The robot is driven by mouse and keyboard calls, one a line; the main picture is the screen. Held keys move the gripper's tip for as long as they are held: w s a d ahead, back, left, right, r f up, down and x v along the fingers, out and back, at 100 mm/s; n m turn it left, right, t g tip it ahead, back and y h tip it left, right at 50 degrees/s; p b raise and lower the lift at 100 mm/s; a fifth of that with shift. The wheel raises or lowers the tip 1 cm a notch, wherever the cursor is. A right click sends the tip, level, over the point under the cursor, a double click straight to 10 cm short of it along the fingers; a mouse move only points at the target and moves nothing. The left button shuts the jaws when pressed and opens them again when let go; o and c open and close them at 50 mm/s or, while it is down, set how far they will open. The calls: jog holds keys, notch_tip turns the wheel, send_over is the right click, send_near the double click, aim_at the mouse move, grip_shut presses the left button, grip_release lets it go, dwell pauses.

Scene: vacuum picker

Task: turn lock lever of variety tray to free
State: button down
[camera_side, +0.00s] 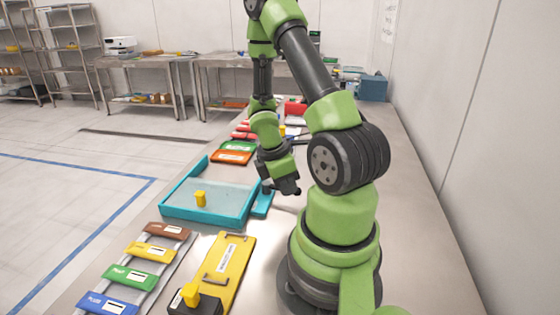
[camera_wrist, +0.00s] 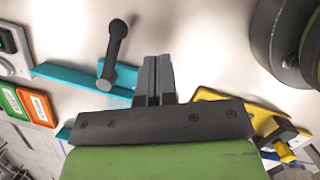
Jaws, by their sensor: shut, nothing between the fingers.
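A teal tray (camera_side: 168,207) with a clear top and a yellow knob (camera_side: 201,199) stands left of my gripper; I cannot read a name on it. In the wrist view, a dark lever (camera_wrist: 113,50) with rounded ends stands out beside a teal bar (camera_wrist: 62,75). It is left of my fingers and apart from them. In the side view I cannot make the lever out from the dark gripper. My gripper (camera_wrist: 160,62) is shut and empty, and in the side view my gripper (camera_side: 288,188) is near the tray's right edge, above the teal piece there.
A yellow panel (camera_side: 236,258) with handles lies in front, next to a black block (camera_side: 192,307) with a yellow knob. A rack of coloured labelled plates (camera_side: 150,250) is at the front left. Green and orange plates (camera_side: 232,157) lie behind the tray.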

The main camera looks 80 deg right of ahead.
notch_tip(320, 180, up, 8)
jog(key=a, duration=0.2)
jog(key=shift+w+a+f, duration=0.15)
jog(key=shift+w+f, duration=0.05)
jog(key=shift+w, duration=0.1)
dwell(0.4)
